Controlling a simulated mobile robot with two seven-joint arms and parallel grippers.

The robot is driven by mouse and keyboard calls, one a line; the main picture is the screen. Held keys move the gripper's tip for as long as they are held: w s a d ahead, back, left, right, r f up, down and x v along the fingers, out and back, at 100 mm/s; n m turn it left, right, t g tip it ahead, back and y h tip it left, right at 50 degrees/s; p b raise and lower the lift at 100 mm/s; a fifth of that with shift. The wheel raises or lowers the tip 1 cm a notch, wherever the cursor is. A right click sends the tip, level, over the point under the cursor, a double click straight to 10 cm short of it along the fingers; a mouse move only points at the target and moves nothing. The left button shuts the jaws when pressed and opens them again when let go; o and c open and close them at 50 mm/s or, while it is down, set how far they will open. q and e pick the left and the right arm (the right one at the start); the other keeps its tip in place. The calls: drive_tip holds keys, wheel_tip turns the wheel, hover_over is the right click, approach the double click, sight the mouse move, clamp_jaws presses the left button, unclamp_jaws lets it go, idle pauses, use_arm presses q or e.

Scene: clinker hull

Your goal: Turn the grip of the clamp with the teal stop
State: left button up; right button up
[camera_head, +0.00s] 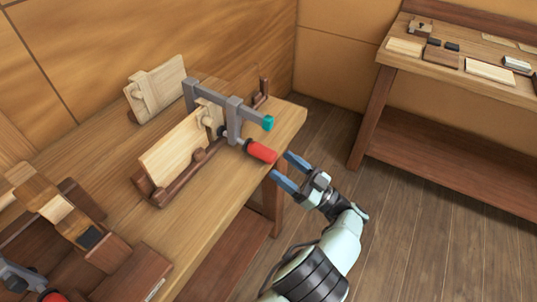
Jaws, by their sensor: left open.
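The clamp (233,122) is a grey metal one with a teal stop (268,123) at the end of its bar and a red grip (260,151) on its screw. It sits across an upright pale board (171,150) on the wooden workbench. The red grip points toward the bench's right front edge.
Dark wooden holders (190,174) support the board. A pale block (156,87) leans at the wall. Wooden pieces and part of another grey tool (20,277) with a red end lie at lower left. A second table (470,95) stands at upper right; open floor lies between.

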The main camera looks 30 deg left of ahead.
sight(275, 160)
use_arm(q)
drive_tip(key=x, duration=0.5)
drive_tip(key=shift+a+r, duration=0.15)
drive_tip(key=shift+a, duration=0.25)
use_arm(e)
drive_tip(key=shift+w+d+f, duration=0.15)
drive_tip(key=shift+w, duration=0.1)
use_arm(q)
drive_tip(key=c, duration=1)
drive_tip(key=m+t+p, duration=0.1)
drive_tip(key=m+p, duration=0.2)
drive_tip(key=m+t+p, duration=0.1)
drive_tip(key=m+p, duration=0.2)
drive_tip(key=p, duration=0.1)
drive_tip(key=shift+r+t+h, duration=0.25)
drive_tip(key=shift+t+h, duration=0.05)
drive_tip(key=shift+c, duration=0.2)
drive_tip(key=shift+w+f+m+p, duration=0.1)
drive_tip(key=shift+f+m+p, duration=0.05)
drive_tip(key=shift+m+p, duration=0.6)
drive_tip(key=shift+f, duration=0.1)
use_arm(e)
drive_tip(key=s+a+r+g+y, duration=0.1)
drive_tip(key=s+a+r+g, duration=0.2)
drive_tip(key=s+r, duration=0.5)
drive_tip(key=shift+s+a+r+n, duration=0.2)
drive_tip(key=shift+s+r+n, duration=0.1)
drive_tip(key=shift+r, duration=0.15)
